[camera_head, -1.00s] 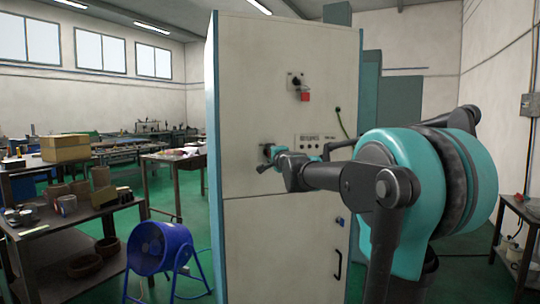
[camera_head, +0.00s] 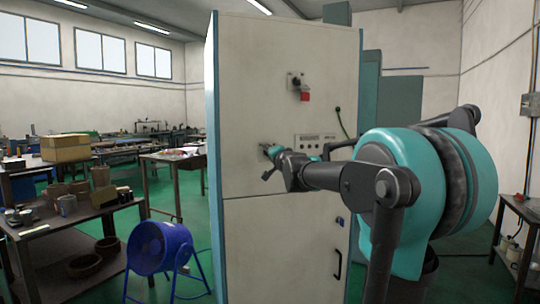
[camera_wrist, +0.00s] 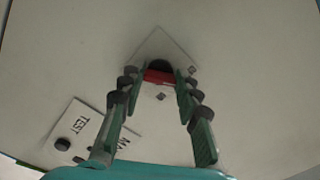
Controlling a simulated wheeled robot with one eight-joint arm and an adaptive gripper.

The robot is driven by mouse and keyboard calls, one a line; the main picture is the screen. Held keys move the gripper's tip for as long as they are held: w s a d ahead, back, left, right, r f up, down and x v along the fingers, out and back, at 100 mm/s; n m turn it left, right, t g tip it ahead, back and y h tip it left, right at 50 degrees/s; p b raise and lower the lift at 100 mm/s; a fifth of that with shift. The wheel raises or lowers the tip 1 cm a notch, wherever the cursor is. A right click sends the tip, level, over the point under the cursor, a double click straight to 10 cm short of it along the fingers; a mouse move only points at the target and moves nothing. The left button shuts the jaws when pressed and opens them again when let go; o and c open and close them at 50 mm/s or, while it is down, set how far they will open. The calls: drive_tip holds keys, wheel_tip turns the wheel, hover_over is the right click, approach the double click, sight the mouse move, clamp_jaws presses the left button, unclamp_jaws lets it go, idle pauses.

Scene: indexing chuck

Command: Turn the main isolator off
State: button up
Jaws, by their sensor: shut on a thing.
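A rotary switch with a red handle (camera_wrist: 158,76) and dark hub sits on a pale plate (camera_wrist: 178,52) in the wrist view. The plate looks diamond-shaped there. My gripper (camera_wrist: 160,88) has its green fingers on both sides of the red handle, closed on it. In the head view my gripper (camera_head: 274,160) is against the cabinet front (camera_head: 255,100) and largely hides this switch. Which way the handle points is hard to tell. A second switch (camera_head: 298,84), with a black knob and a red part below it, is higher on the cabinet.
A small panel (camera_head: 318,138) is right of the gripped switch; a panel with "TEST" lettering (camera_wrist: 88,125) shows lower left in the wrist view. A blue fan (camera_head: 160,248) and workbench (camera_head: 65,245) stand left.

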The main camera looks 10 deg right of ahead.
drive_tip(key=o, duration=1.1)
drive_tip(key=s, duration=0.4)
drive_tip(key=s+d, duration=0.1)
drive_tip(key=s, duration=0.3)
drive_tip(key=s+d, duration=0.1)
drive_tip(key=s, duration=0.3)
drive_tip(key=shift+a+f, duration=0.1)
drive_tip(key=shift+f, duration=0.05)
